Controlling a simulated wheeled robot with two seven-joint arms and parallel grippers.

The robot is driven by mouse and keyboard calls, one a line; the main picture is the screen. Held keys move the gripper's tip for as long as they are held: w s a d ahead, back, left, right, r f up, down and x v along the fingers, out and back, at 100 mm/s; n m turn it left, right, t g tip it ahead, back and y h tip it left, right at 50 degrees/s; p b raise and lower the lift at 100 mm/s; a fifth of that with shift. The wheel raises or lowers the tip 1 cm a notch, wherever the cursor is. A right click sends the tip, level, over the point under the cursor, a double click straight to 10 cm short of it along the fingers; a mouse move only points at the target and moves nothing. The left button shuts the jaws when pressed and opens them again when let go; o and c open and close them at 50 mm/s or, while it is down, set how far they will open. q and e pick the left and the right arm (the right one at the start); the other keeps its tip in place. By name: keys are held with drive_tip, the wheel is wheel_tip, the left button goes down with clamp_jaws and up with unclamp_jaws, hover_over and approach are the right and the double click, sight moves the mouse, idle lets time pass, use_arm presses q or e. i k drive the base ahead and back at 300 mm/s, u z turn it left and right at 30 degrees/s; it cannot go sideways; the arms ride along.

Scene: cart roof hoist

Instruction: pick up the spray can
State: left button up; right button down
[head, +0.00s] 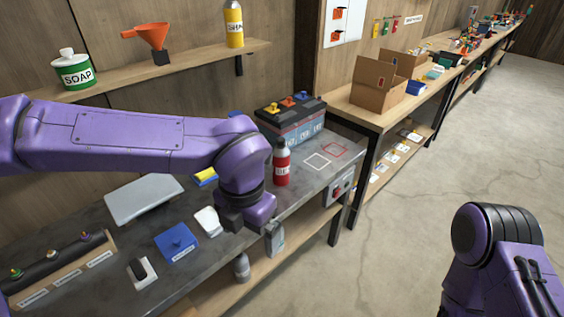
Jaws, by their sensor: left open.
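A red can (282,167) with a white label and a dark narrower top stands upright on the grey workbench (110,215), near its right end; it looks like the spray can. My left gripper (243,226) hangs from the purple wrist just to the left of and nearer than the can. It is open, with its dark jaws pointing down over the bench's front edge. I see nothing held in it. My wrist stands close beside the can in the picture; I cannot tell the exact gap. My right arm shows at the lower right, its gripper out of view.
A battery (291,121) stands behind the can. Red and white outlined squares (318,161) mark clear bench to its right.

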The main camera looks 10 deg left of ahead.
sight(281, 160)
drive_tip(key=i, duration=1.4)
